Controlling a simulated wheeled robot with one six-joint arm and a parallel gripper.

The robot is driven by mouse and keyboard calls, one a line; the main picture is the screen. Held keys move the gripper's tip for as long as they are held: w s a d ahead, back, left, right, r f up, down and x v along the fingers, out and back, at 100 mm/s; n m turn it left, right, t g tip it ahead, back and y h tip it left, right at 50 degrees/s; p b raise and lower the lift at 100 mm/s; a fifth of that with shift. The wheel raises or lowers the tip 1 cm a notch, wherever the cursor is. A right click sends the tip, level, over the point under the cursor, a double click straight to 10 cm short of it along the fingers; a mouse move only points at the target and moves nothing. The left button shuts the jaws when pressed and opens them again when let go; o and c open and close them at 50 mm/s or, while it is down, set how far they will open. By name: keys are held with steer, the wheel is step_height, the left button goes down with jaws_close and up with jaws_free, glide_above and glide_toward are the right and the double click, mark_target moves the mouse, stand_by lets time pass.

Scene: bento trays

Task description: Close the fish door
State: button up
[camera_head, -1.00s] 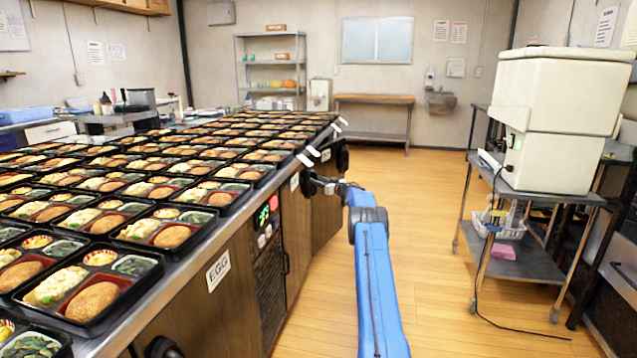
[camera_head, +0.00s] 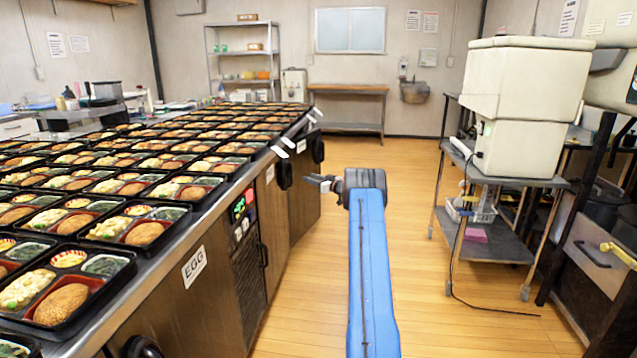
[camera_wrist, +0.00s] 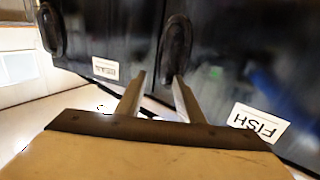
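The fish door (camera_wrist: 235,80) is a dark, glossy panel in the wrist view, with a white FISH label (camera_wrist: 258,122) that appears upside down. A black handle (camera_wrist: 177,48) is on it, near the seam with the neighbouring door. My gripper (camera_wrist: 160,78) is open and empty, with its two fingers apart in front of the doors. The right fingertip overlaps the handle's lower end in the picture; I cannot tell whether they touch. In the head view my gripper (camera_head: 318,182) is right of a black handle (camera_head: 284,175) on the counter front. Whether the door stands ajar is unclear.
Another black handle (camera_wrist: 49,30) and a smaller label (camera_wrist: 105,68) are on the neighbouring door. The counter (camera_head: 150,290) carries rows of bento trays. An EGG label (camera_head: 194,267) is nearer. A cart (camera_head: 495,245) with a white machine stands right. The floor between is clear.

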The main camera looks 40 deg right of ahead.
steer(key=shift+s+d, duration=0.15)
steer(key=shift+s, duration=1.05)
steer(key=shift+s+d, duration=0.15)
steer(key=shift+s, duration=1)
